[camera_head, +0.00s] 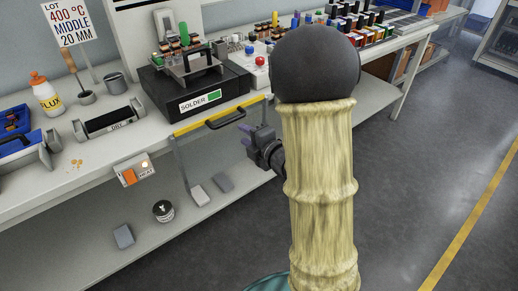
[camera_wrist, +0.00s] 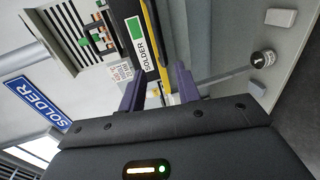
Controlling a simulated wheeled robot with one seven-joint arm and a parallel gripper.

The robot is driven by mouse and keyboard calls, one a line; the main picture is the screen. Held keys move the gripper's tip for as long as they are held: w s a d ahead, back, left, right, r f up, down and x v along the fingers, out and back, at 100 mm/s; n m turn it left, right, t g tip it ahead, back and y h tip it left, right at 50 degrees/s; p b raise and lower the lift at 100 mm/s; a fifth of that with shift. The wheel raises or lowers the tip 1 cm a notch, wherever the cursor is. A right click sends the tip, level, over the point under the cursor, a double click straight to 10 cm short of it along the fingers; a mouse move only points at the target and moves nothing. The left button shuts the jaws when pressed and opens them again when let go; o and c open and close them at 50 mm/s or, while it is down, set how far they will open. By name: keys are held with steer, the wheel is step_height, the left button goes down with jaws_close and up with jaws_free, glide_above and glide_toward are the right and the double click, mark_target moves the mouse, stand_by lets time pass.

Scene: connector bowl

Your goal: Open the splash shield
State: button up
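The splash shield (camera_head: 187,128) shows as a yellow-edged bar with a black handle (camera_head: 230,117), along the front of the black solder unit (camera_head: 190,98). A thin grey arm or edge runs down from its left end. My gripper (camera_head: 248,140) is just right of and below the handle, seemingly apart from it; my arm partly hides the area behind. In the wrist view, my gripper's two purple fingers (camera_wrist: 160,85) are spread apart, with the yellow bar (camera_wrist: 155,42) beyond and between them. Nothing is visibly held. The SOLDER label (camera_wrist: 142,45) shows next to the bar.
A switch box (camera_head: 136,173) is on the bench's front edge, left of the shield. A flux bottle (camera_head: 46,95) and black tray (camera_head: 108,120) stand on the bench. The lower shelf (camera_head: 150,245) holds a round tin (camera_head: 163,211) and small blocks. Open floor lies right.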

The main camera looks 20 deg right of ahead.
steer(key=shift+s+f+b, duration=0.15)
steer(key=shift+f+b, duration=0.05)
steer(key=shift+b, duration=0.2)
steer(key=b+v, duration=0.5)
steer(key=b, duration=0.1)
steer(key=shift+s+d+r, duration=0.1)
steer(key=shift+d, duration=0.05)
